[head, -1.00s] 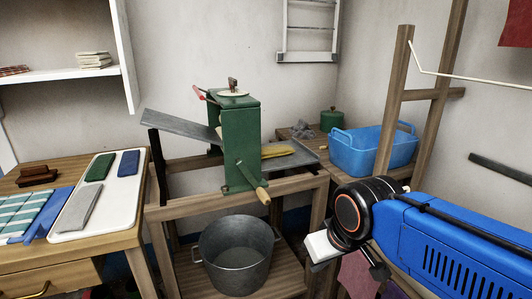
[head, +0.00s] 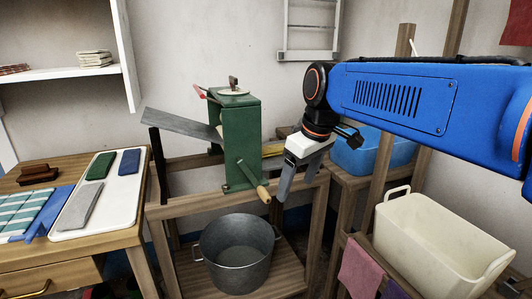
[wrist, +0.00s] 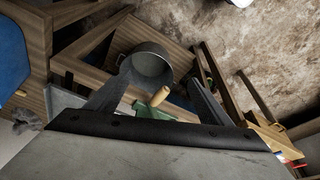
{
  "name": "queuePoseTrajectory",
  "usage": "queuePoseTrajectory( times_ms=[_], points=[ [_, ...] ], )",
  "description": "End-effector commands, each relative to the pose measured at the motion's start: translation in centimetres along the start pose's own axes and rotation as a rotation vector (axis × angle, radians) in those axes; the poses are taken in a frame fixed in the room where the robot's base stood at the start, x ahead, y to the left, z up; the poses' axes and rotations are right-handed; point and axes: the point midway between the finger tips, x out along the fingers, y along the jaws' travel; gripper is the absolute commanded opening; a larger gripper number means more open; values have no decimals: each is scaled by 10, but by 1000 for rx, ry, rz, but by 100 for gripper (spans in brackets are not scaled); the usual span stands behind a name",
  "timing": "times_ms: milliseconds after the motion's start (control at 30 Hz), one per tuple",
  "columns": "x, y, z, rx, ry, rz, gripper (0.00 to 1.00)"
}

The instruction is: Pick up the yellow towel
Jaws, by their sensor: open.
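The yellow towel (head: 272,150) lies on the grey board at the right side of the green wringer (head: 236,140). Only a strip of it shows in the head view; my arm's end hides its right part. My gripper (head: 296,186) points downward, in front of and just right of the towel in the head picture. Its fingers are apart with nothing between them, and they also show spread in the wrist view (wrist: 160,82).
The wringer's crank handle (head: 263,194) juts out near my gripper. A metal pot (head: 237,255) stands on the low shelf. A blue tub (head: 360,155) and a cream tub (head: 430,245) are at the right. A white tray (head: 122,198) with folded cloths is at the left.

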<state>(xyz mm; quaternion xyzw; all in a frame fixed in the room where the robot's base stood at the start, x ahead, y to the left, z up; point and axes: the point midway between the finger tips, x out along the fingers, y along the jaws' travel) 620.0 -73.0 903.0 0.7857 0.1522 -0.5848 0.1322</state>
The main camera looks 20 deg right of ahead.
Motion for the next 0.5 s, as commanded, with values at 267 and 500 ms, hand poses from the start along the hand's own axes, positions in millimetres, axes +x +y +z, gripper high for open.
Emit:
queuePoseTrajectory(
  times_ms=[267, 500],
  points=[
    [-32, 44, -80, -215, -30, -85, 73],
    [-50, 84, -142, -413, -30, -164, 73]
  ],
)
